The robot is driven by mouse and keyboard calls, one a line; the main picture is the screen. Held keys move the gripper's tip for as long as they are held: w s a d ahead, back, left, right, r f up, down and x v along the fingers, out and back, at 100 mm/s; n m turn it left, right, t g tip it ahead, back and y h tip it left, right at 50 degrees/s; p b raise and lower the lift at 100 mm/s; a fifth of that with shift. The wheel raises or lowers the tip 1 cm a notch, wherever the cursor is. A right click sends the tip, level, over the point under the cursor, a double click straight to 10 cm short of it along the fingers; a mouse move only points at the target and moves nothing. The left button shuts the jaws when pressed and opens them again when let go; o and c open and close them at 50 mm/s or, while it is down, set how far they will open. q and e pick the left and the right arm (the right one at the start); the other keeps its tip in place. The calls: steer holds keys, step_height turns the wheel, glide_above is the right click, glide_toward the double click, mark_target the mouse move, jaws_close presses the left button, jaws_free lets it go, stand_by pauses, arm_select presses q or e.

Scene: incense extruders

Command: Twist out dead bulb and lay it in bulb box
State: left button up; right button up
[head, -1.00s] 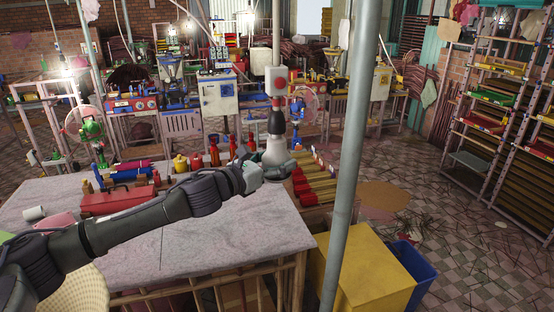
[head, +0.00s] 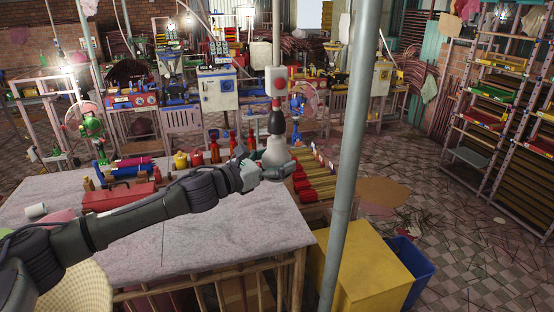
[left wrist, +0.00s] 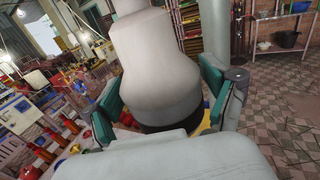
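A pale, bell-shaped bulb (head: 275,150) hangs at the lower end of a fixture (head: 276,84) with white, red and black parts. My left gripper (head: 275,171) reaches in from the left at the bulb's lower part. In the left wrist view the bulb (left wrist: 160,75) fills the middle. The left gripper's (left wrist: 160,98) teal-padded fingers stand apart on either side of it. A small gap shows by the right finger; contact on the left is unclear. My right gripper is not in view. I cannot tell which container is the bulb box.
A pale worktable (head: 235,235) lies below the arm, with a red toolbox (head: 118,197) and several bottles behind it. A steel post (head: 345,180) stands close to the right. A yellow box (head: 365,275) and a blue bin (head: 411,265) stand beyond the table's right edge.

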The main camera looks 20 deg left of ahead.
arm_select(q)
steer(key=shift+o, duration=0.5)
steer(key=shift+s, duration=0.1)
steer(key=shift+s+a+f, duration=0.1)
steer(key=shift+s+a, duration=0.15)
steer(key=shift+a, duration=0.05)
steer(key=v, duration=1.1)
